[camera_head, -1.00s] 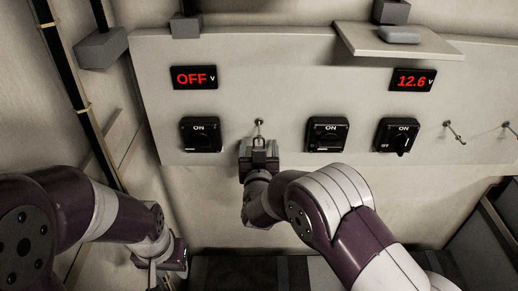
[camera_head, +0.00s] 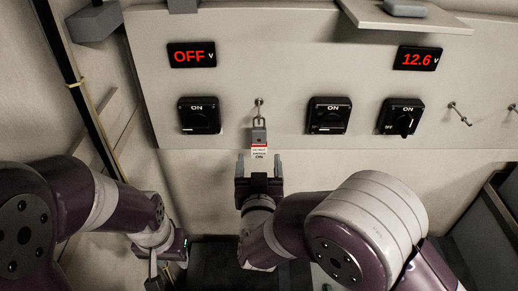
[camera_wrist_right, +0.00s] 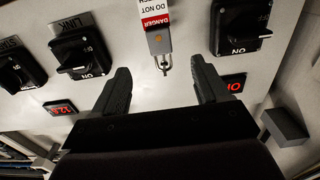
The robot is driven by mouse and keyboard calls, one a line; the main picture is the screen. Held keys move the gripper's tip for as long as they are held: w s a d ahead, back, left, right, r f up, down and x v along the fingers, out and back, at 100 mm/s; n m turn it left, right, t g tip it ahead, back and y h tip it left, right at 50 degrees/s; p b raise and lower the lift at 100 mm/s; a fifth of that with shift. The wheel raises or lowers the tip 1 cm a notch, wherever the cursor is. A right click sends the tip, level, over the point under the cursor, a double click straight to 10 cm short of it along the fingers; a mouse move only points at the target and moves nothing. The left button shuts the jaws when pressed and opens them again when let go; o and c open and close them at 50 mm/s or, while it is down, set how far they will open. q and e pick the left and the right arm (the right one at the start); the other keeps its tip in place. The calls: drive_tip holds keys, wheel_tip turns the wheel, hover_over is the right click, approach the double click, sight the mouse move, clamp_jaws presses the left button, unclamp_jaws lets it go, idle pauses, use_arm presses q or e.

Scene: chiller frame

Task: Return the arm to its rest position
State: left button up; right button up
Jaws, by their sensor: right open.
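My right gripper (camera_head: 259,166) is open and empty, just below a padlock (camera_head: 259,136) with a red and white danger tag (camera_head: 259,153). The padlock hangs from a hook (camera_head: 259,103) on the pale panel, apart from the fingers. In the right wrist view the open fingers (camera_wrist_right: 161,88) lie either side of a clear gap, with the padlock (camera_wrist_right: 159,42) and its tag (camera_wrist_right: 153,14) beyond them. My left gripper (camera_head: 165,262) is low at the left, partly cut off by the bottom edge; its jaws do not show clearly.
The panel (camera_head: 290,60) carries a left switch (camera_head: 200,116), a middle switch (camera_head: 329,115) and a right switch (camera_head: 401,118). Displays read OFF (camera_head: 192,54) and 12.6 (camera_head: 418,58). Empty hooks (camera_head: 459,113) stick out at the right. A shelf (camera_head: 405,18) juts out above.

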drive_tip(key=s+a+f+n+g+y, duration=0.2)
drive_tip(key=s+f+n+g+y, duration=0.1)
drive_tip(key=s+f+g, duration=0.65)
drive_tip(key=s+d+m+g+h, duration=0.1)
drive_tip(key=s+d+g, duration=0.2)
drive_tip(key=d, duration=0.7)
drive_tip(key=s+d+m+g+h, duration=0.1)
drive_tip(key=s+d+g, duration=0.3)
drive_tip(key=d, duration=0.6)
drive_tip(key=shift+s+d+f+m+h, duration=0.15)
drive_tip(key=shift+s+f+m+h, duration=0.25)
drive_tip(key=shift+f+h, duration=0.1)
